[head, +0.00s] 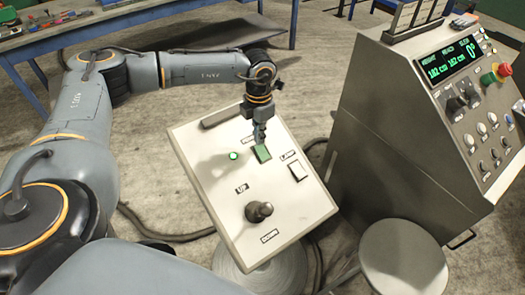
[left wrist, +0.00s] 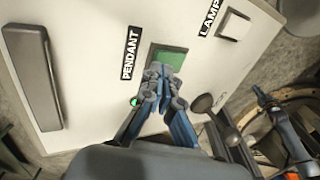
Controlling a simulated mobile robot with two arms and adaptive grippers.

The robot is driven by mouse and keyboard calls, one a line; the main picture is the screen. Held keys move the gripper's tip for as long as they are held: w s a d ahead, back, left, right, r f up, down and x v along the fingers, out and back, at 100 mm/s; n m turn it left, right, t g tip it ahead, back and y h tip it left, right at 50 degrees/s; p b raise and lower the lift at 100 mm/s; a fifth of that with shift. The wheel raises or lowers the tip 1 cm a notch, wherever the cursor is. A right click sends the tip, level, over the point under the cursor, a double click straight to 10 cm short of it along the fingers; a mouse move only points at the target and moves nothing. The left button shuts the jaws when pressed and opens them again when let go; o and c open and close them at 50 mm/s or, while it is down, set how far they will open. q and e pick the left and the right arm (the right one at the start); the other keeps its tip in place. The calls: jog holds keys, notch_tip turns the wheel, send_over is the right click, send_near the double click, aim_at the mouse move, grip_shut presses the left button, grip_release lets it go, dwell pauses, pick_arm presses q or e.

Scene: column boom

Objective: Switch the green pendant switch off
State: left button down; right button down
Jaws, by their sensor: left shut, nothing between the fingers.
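The green pendant switch (head: 262,153) is a square rocker on the sloping white control panel (head: 205,165). It also shows in the left wrist view (left wrist: 168,58), right of the PENDANT label. A small green light (head: 234,156) glows just left of it. My left gripper (head: 260,143) is shut and empty, pointing down, with its tips at the switch. In the left wrist view the fingertips (left wrist: 160,72) overlap the lower edge of the switch and hide part of it. I cannot tell whether they touch it. My right gripper is not in view.
The white LAMP switch (head: 298,171) and a black UP/DOWN joystick (head: 259,211) share the panel. A grey console (head: 400,130) with a lit display and red button stands at right, with a round stool (head: 403,255) before it. A blue workbench (head: 130,28) is behind.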

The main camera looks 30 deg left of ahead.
aim_at(259, 147)
pick_arm(q)
jog(key=shift+f+b, duration=0.8)
jog(key=shift+f, duration=0.3)
dwell(0.6)
jog(key=shift+r, duration=0.1)
jog(key=shift+r+p, duration=2.3)
jog(key=shift+r, duration=1.2)
jog(key=shift+f, duration=0.1)
